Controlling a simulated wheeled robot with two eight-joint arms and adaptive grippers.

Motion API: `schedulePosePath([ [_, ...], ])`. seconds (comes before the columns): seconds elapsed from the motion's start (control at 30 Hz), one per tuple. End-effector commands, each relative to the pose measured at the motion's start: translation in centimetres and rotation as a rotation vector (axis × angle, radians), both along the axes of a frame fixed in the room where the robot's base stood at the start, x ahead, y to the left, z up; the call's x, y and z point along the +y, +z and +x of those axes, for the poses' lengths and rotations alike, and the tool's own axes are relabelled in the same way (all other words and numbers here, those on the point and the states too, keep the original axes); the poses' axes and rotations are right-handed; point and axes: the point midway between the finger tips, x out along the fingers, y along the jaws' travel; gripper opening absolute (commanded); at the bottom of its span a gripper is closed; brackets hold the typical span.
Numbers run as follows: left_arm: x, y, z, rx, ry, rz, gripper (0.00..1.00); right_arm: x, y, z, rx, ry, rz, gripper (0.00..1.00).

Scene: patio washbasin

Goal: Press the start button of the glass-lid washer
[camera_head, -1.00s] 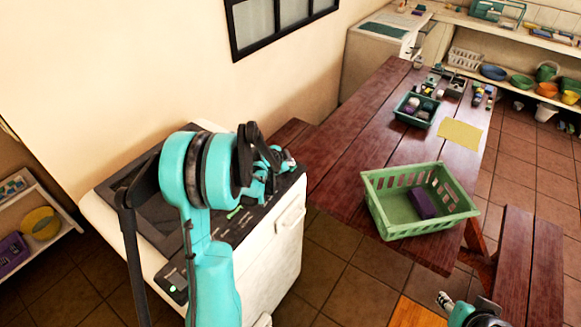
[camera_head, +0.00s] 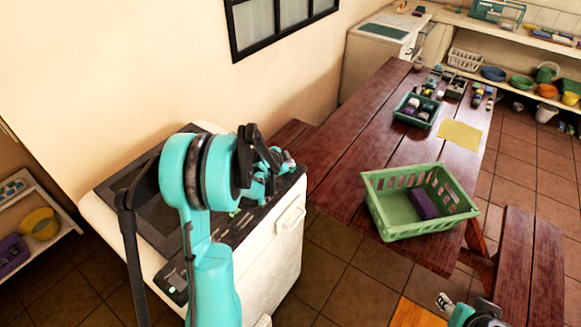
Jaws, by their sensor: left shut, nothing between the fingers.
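The washer (camera_head: 293,247) is a white box with a dark lid (camera_head: 141,203) and a dark control panel (camera_head: 232,231) along its front edge. Small green marks show on the panel, one near its middle and a bright one (camera_head: 172,290) at its near end. My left gripper (camera_head: 285,163) is shut and empty, over the panel's far end. My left arm hides part of the lid and panel. I cannot tell whether the fingertips touch the panel. My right gripper (camera_head: 444,301) is at the bottom right, away from the washer; its jaws are too small to read.
A wooden table (camera_head: 340,155) stands right of the washer. It carries a green basket (camera_head: 383,218) with a purple block (camera_head: 422,204), a smaller green crate (camera_head: 433,122) and a yellow cloth (camera_head: 460,135). A bench (camera_head: 528,262) is at the right. A shelf (camera_head: 58,210) stands left.

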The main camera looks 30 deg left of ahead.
Motion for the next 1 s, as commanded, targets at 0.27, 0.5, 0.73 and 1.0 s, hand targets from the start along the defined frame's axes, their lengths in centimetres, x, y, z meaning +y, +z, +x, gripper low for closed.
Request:
schedulePosePath([
  [0.27, 0.0, 1.3, 0.0, 0.0, 0.0, 0.0, 0.0, 0.0, 0.8, 0.0, 0.0, 0.0, 0.0, 0.42],
  [0.5, 0.0, 1.8, 0.0, 0.0, 0.0, 0.0, 0.0, 0.0, 1.1, 0.0, 0.0, 0.0, 0.0, 0.42],
  [0.73, 0.0, 1.9, 0.0, 0.0, 0.0, 0.0, 0.0, 0.0, 1.1, 0.0, 0.0, 0.0, 0.0, 0.42],
  [1.0, 0.0, 4.1, 0.0, 0.0, 0.0, 0.0, 0.0, 0.0, 2.6, 0.0, 0.0, 0.0, 0.0, 0.42],
])
